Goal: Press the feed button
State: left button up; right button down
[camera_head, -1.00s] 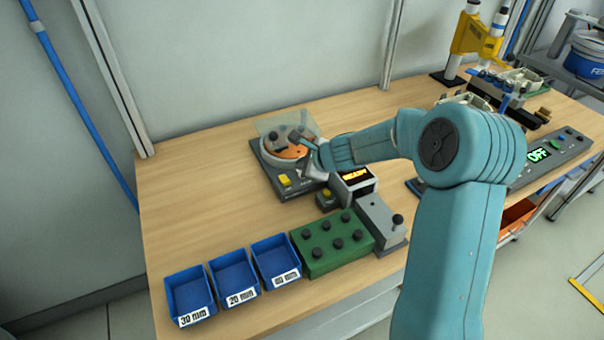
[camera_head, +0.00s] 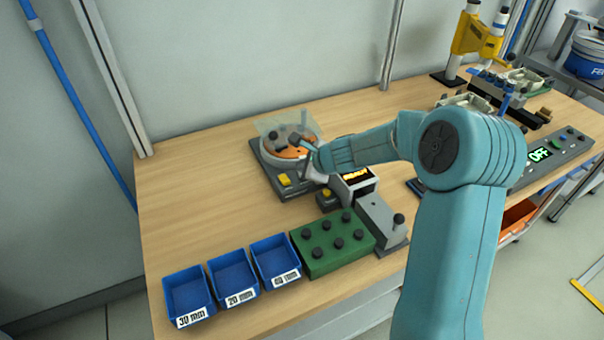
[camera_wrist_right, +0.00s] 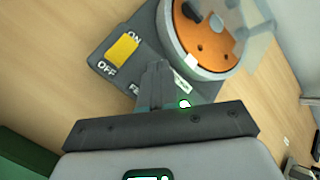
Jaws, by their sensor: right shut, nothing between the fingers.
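The feeder unit (camera_head: 267,170) stands on the bench, with an orange bowl (camera_head: 288,152) under a clear cover and a yellow ON/OFF switch (camera_head: 285,180). The switch also shows in the right wrist view (camera_wrist_right: 122,48). A label starting "FE" (camera_wrist_right: 135,89) shows on the feeder's base there, just left of my right fingers. The feed button itself cannot be made out; my fingers cover the area beside that label. My right gripper (camera_head: 306,174) is shut and empty, over the feeder's front right part; its fingers show in the wrist view (camera_wrist_right: 156,72). Contact cannot be told. My left gripper is not in view.
A small display box (camera_head: 357,180) and a small yellow-topped box (camera_head: 326,194) stand just right of the feeder. A green block with black knobs (camera_head: 330,245) and several blue bins (camera_head: 233,275) line the front. The bench left of the feeder is clear.

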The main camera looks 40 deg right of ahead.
jog(key=shift+f+b, duration=0.4)
jog(key=shift+f, duration=0.05)
dwell(0.3)
jog(key=shift+r, duration=0.15)
jog(key=shift+r+p, duration=0.75)
jog(key=shift+p, duration=0.1)
notch_tip(320, 180, up, 5)
jog(key=p, duration=0.5)
jog(key=shift+r, duration=0.1)
jog(key=shift+s, duration=0.15)
dwell(0.6)
